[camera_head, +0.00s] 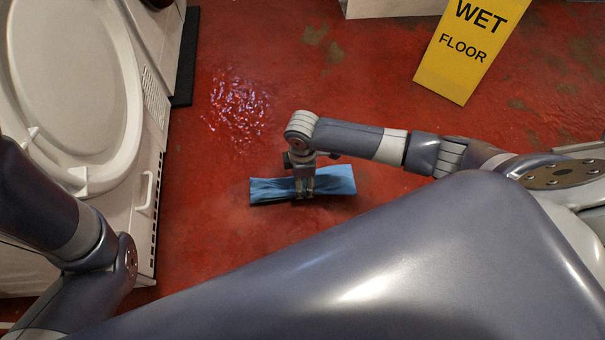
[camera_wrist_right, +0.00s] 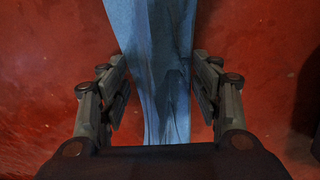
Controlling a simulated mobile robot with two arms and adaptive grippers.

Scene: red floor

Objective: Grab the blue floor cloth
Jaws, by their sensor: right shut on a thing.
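The blue floor cloth (camera_head: 335,180) lies on the red floor in the middle of the head view, spread out to the left and right of my right gripper. My right gripper (camera_head: 305,190) points down onto the middle of the cloth and is shut on it. In the right wrist view the cloth (camera_wrist_right: 155,60) runs between the two fingers of the gripper (camera_wrist_right: 162,95) and looks bunched and narrower there. The head view shows part of my left arm at the left edge, but the left gripper is out of view.
A white appliance with a round door (camera_head: 75,85) stands at the left. A yellow wet floor sign (camera_head: 455,70) stands at the upper right. A wet, shiny patch (camera_head: 240,100) is on the floor above the cloth. Open floor surrounds the cloth.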

